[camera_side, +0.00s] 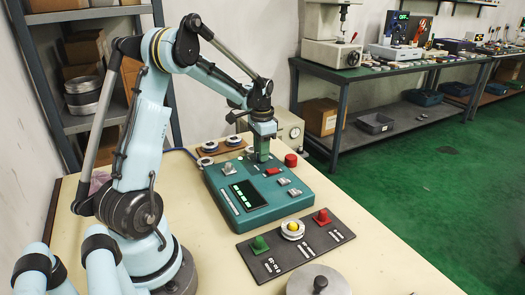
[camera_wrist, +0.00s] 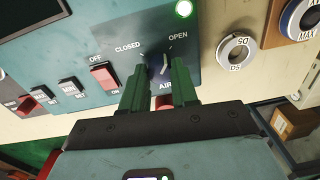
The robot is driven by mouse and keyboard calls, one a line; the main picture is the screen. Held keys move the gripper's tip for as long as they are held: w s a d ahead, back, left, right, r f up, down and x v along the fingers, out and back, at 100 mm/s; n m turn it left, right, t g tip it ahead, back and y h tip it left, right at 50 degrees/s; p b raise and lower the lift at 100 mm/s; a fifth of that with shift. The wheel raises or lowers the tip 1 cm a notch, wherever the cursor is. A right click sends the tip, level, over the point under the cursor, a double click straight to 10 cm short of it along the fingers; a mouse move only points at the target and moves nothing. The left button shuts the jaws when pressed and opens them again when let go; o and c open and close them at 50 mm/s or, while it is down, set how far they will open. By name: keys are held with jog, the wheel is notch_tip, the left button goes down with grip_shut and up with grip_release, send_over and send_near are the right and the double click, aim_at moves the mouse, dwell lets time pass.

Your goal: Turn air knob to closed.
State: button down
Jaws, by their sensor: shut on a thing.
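The air knob (camera_wrist: 160,65) is a small dark blue knob with a pale pointer line on the teal control box (camera_side: 290,207). In the wrist view it sits between the labels CLOSED, upper left, and OPEN, upper right, with AIR printed below. Its pointer appears to lean toward the OPEN side, but the fingers partly cover the knob. My gripper (camera_wrist: 160,75) has its green fingers on either side of the knob, shut on it. In the side view my gripper (camera_side: 262,156) points down at the back of the box and hides the knob.
A red rocker switch (camera_wrist: 104,77) marked OFF and ON is left of the fingers. A green lamp (camera_wrist: 183,8) is lit. A red button (camera_side: 290,160) stands right of my gripper. A dark panel (camera_side: 270,262) with green, yellow and red buttons lies in front of the box.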

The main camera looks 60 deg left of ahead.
jog(key=n, duration=0.8)
jog(key=shift+w, duration=0.1)
jog(key=n, duration=0.4)
jog(key=shift+n, duration=2.1)
jog(key=shift+a, duration=0.1)
jog(key=c, duration=0.9)
grip_release()
jog(key=shift+o, duration=0.2)
jog(key=shift+r, duration=0.1)
notch_tip(320, 180, up, 12)
jog(key=shift+w, duration=0.15)
